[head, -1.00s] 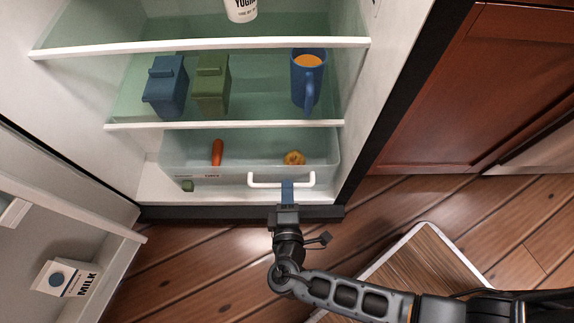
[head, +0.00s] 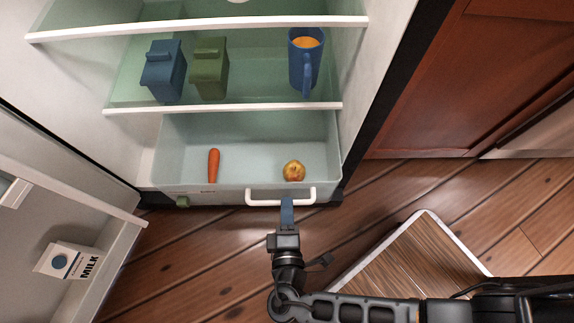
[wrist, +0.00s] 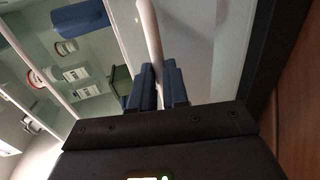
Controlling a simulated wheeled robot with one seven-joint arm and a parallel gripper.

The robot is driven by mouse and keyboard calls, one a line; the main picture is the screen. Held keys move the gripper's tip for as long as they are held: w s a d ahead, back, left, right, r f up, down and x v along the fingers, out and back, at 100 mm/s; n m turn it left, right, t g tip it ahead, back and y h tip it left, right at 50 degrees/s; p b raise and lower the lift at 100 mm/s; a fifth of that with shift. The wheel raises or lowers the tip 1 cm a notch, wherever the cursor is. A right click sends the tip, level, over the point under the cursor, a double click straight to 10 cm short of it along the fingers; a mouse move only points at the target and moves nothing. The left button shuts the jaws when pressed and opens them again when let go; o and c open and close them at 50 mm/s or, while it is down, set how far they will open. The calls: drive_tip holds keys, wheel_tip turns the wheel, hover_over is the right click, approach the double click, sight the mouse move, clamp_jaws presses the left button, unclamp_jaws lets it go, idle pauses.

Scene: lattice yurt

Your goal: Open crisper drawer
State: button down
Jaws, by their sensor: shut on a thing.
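The clear crisper drawer (head: 245,165) is at the bottom of the open fridge and is pulled partly out. A carrot (head: 213,165) and a yellow-red apple-like fruit (head: 293,170) lie inside it. Its white bar handle (head: 258,201) is on the drawer front. My gripper (head: 287,208) is shut on the handle from the front. In the wrist view, the blue fingers of my gripper (wrist: 158,88) close around the white handle (wrist: 150,35).
Above the drawer, a shelf (head: 220,107) holds a blue container (head: 163,75), a green container (head: 209,70) and a blue mug (head: 305,62). The open fridge door at left holds a milk carton (head: 68,260). A wood-topped piece (head: 415,262) stands at right.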

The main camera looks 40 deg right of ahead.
drive_tip(key=c, duration=1.1)
unclamp_jaws()
drive_tip(key=p+v, duration=0.1)
drive_tip(key=v, duration=0.6)
drive_tip(key=shift+s+a, duration=0.25)
drive_tip(key=shift+s, duration=0.1)
